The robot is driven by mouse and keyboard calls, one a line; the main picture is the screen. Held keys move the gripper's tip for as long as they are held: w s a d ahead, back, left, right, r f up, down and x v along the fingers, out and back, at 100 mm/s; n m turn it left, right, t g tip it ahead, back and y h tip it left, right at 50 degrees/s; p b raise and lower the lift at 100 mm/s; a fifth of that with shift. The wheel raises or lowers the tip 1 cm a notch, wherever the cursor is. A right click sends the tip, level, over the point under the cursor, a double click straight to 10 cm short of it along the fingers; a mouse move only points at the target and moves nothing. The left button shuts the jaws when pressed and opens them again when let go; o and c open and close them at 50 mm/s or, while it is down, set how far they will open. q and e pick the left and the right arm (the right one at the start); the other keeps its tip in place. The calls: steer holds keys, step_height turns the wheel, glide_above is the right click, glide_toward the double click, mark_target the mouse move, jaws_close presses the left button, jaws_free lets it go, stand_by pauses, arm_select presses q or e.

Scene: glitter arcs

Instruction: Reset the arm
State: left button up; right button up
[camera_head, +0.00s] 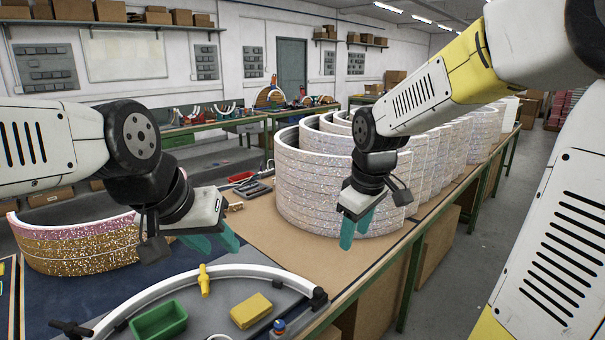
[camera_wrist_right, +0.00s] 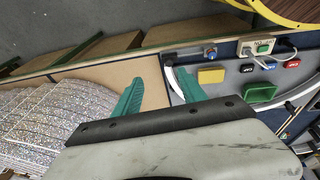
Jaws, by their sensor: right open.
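My left gripper (camera_head: 221,247) hangs over the work table, its two teal fingers apart and nothing seen between them. My right gripper (camera_head: 354,240) is in front of the stack of white glittery arcs (camera_head: 310,190), close to the table's front edge. The glittery arcs (camera_wrist_right: 55,120) lie to the left of the fingers there. Whether the right fingers touch the arcs is unclear.
A gold and pink glitter arc (camera_head: 85,250) stands on the dark mat at left. A curved white fixture (camera_head: 180,282) with a yellow clamp (camera_head: 204,280), a green bin (camera_head: 158,321) and a yellow block (camera_head: 251,311) lies in front. The brown tabletop (camera_head: 270,235) between is mostly clear.

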steer(key=s+d+r+m+t, duration=0.1)
steer(key=s+r+m, duration=0.2)
steer(key=s, duration=0.3)
steer(key=s+d+r+m+t+y, duration=0.1)
steer(key=s+r+m+t, duration=0.1)
steer(key=s+m, duration=0.3)
steer(key=shift+s+d+r+m+y, duration=0.35)
steer(key=shift+s+r, duration=0.2)
steer(key=shift+s, duration=0.4)
steer(key=shift+c, duration=0.2)
stand_by(1.2)
